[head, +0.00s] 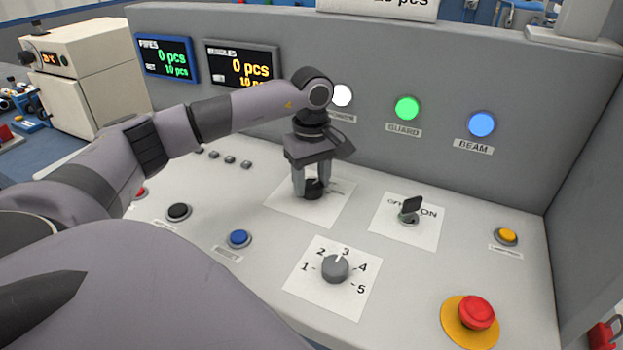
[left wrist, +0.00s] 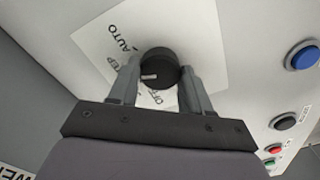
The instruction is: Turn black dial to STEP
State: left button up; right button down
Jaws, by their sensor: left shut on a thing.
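The black dial (left wrist: 160,68) sits on a white label card (left wrist: 193,25) on the sloping panel. My left gripper (left wrist: 157,85) is shut on the dial, with one finger on each side. In the left wrist view, the dial's white mark lies on its left lower part, seemingly between the STEP and OFF words. AUTO is printed further up the card. In the head view, my left gripper (head: 312,188) reaches down over the dial (head: 313,187) and hides most of its card's lettering. My right gripper is not seen.
Near the dial are a grey numbered knob (head: 335,268), a black ON switch (head: 410,210), a blue button (head: 238,238), a black button (head: 178,211), a yellow button (head: 506,236) and a red emergency button (head: 476,312). White, green (head: 407,107) and blue lamps are lit behind.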

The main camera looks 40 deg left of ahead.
aim_at(311, 185)
pick_arm(q)
jog(key=o, duration=1.1)
jog(key=shift+c, duration=0.2)
notch_tip(311, 185, up, 7)
jog(key=shift+r, duration=0.15)
